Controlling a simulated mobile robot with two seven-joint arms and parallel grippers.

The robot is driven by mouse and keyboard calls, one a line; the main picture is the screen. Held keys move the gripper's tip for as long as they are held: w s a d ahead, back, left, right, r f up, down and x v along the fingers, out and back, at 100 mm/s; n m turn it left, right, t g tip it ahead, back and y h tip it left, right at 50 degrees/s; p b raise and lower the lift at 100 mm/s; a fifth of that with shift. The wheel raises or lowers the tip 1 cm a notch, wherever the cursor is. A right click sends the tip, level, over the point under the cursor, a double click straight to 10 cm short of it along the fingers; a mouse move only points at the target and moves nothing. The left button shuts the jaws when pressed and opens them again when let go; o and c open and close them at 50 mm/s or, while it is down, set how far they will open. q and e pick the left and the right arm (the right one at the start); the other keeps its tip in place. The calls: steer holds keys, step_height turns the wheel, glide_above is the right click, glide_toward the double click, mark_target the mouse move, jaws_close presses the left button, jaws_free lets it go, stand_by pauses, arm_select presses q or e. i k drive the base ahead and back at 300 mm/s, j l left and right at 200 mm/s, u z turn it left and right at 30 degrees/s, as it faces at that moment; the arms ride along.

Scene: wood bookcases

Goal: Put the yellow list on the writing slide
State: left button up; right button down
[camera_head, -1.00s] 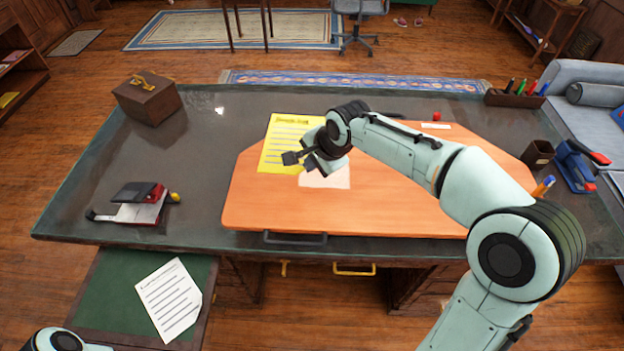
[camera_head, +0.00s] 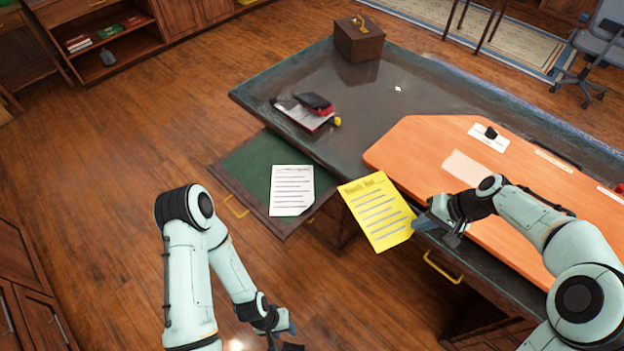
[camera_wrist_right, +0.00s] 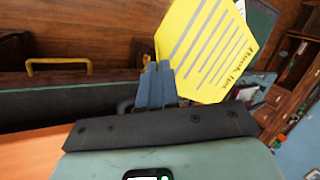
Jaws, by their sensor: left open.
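The yellow list (camera_head: 376,212) is a yellow sheet with printed lines. It is held at its right edge by my right gripper (camera_head: 426,222), in the air in front of the desk's front edge. In the right wrist view the fingers (camera_wrist_right: 158,85) are together, with the yellow list (camera_wrist_right: 208,48) just beyond them. The writing slide (camera_head: 247,178) is the green-topped board pulled out of the desk, to the left of the list. A white printed sheet (camera_head: 292,190) lies on it. My left gripper (camera_head: 285,338) is open and empty, low over the floor near the bottom edge.
The dark desk (camera_head: 370,95) bears an orange writing mat (camera_head: 430,150), a red and black stapler-like item (camera_head: 312,105) and a wooden box (camera_head: 358,40). A brass handle (camera_head: 440,268) juts from the desk front. The slide's left part is bare. The floor at left is free.

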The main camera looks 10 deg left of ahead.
mark_target(252, 156)
steer(key=i+j, duration=0.1)
steer(key=j, duration=0.3)
steer(key=i+j, duration=0.1)
steer(key=j, duration=0.3)
steer(key=i+j, duration=0.15)
steer(key=j, duration=0.25)
steer(key=i+j, duration=0.1)
steer(key=j, duration=0.3)
steer(key=i+j, duration=0.1)
steer(key=j, duration=0.3)
steer(key=i+j, duration=0.1)
steer(key=j, duration=0.35)
steer(key=i+j, duration=0.1)
steer(key=j, duration=0.3)
steer(key=i+j, duration=0.15)
steer(key=j, duration=0.25)
